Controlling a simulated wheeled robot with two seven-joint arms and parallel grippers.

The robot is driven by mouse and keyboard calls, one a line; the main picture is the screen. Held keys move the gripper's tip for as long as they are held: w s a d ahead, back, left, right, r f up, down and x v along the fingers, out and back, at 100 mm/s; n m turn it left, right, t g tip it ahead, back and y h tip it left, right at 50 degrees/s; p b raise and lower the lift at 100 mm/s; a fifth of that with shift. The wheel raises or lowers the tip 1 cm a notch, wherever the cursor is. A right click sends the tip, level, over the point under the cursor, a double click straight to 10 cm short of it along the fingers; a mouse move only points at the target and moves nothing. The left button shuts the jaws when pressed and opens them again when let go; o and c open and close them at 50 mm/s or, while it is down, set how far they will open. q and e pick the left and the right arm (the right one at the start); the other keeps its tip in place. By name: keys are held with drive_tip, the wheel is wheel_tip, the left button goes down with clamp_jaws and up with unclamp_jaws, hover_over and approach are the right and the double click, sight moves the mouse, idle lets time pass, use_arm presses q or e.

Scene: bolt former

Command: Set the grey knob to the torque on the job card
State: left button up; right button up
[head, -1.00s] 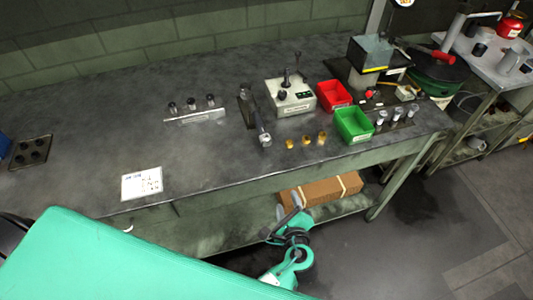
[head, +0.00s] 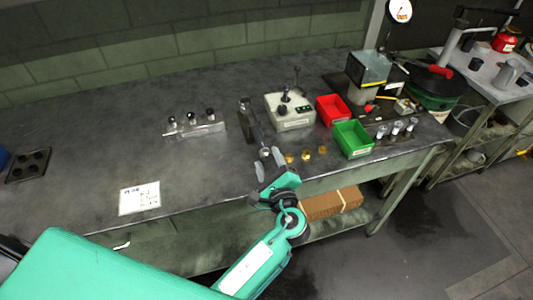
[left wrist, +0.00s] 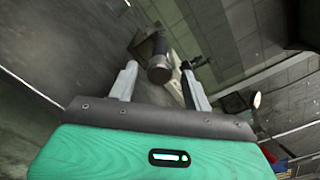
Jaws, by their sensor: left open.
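The job card (head: 139,198) lies at the front left of the bench; its writing is too small to read. A torque wrench (head: 252,122) lies near the middle of the bench, its near end pointing at the front edge. The grey knob (head: 264,153) appears to be its round near end. My left gripper (head: 269,165) is open at the front edge, its fingers close to the knob. In the left wrist view the knob (left wrist: 159,72) shows between the two fingertips (left wrist: 159,66); I cannot tell whether they touch it. My right gripper is out of view.
A red bin (head: 333,110) and a green bin (head: 353,140) are further right. Small brass parts (head: 306,155) lie near the knob. A socket rack (head: 195,131) stands left.

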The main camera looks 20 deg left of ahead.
use_arm(q)
drive_tip(key=shift+x, duration=0.9)
drive_tip(key=shift+w+a, duration=0.1)
drive_tip(key=shift+w, duration=0.05)
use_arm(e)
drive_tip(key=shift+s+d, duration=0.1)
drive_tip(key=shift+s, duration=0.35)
